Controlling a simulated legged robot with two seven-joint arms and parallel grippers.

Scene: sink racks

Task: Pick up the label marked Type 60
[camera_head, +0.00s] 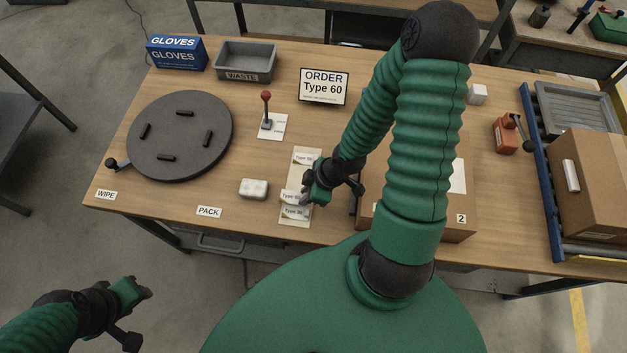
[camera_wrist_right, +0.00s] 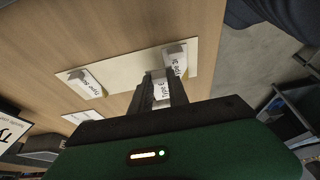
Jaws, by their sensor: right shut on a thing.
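A pale strip (camera_head: 313,173) on the table carries several small white labels. The far label (camera_head: 303,158) and the near label (camera_head: 294,212) lie on it; their numbers are too small to read surely. My right gripper (camera_head: 306,199) is over the strip, shut on the middle label (camera_head: 290,197). In the right wrist view that label (camera_wrist_right: 160,89) sits between the fingers (camera_wrist_right: 160,93), its word "Type" showing and its number partly hidden. Two other labels, one at left (camera_wrist_right: 88,82) and one beside the fingers (camera_wrist_right: 176,66), stay on the strip. My left gripper (camera_head: 143,291) is off the table, apparently empty.
An order sign (camera_head: 324,87) reads "Type 60". A white block (camera_head: 253,189) lies left of the strip, and a red-knobbed lever (camera_head: 266,112) stands behind. A round dark turntable (camera_head: 180,135) is at left. A cardboard box (camera_head: 455,205) marked 2 stands close right of my right gripper.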

